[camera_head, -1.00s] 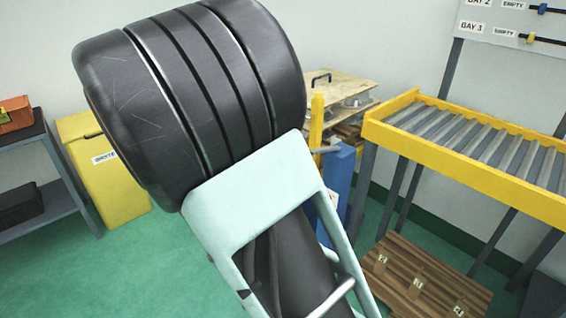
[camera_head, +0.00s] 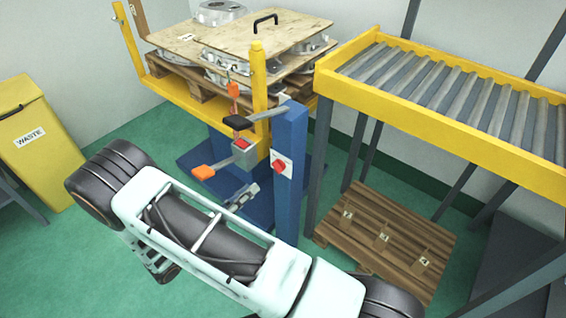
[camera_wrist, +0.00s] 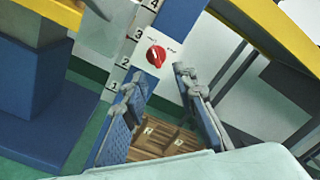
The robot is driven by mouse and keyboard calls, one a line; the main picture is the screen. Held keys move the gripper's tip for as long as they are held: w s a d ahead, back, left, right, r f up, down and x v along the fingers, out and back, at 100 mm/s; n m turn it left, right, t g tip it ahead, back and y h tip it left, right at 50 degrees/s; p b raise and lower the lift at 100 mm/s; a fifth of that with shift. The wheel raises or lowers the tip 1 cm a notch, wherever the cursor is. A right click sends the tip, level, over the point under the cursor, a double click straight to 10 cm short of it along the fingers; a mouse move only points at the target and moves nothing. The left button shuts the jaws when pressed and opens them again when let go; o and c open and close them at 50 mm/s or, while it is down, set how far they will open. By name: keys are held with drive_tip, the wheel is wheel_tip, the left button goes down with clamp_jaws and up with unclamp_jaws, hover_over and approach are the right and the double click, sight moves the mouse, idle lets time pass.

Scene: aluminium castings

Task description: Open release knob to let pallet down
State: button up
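The red round knob (camera_head: 280,165) sits on a white plate on the front of the blue lift column (camera_head: 291,190). In the wrist view the knob (camera_wrist: 156,56) shows beyond the fingers, with small print beside it that I cannot read. My gripper (camera_wrist: 160,76) is open and empty; its blue-padded fingers point toward the knob, apart from it. In the head view my arm hides most of the gripper. The wooden pallet (camera_head: 188,84) rests raised on the lift's yellow carriage (camera_head: 182,96) and bears aluminium castings (camera_head: 220,13) and a board.
A yellow waste bin (camera_head: 38,145) stands at the left.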

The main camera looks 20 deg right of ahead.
sight(274, 168)
drive_tip(key=x, duration=0.3)
drive_tip(key=b+x, duration=0.1)
drive_tip(key=x, duration=0.6)
drive_tip(key=shift+w+d+f+b, duration=0.1)
drive_tip(key=shift+w+f+b, duration=0.25)
drive_tip(key=shift+w, duration=0.15)
drive_tip(key=shift+c, duration=0.4)
clamp_jaws()
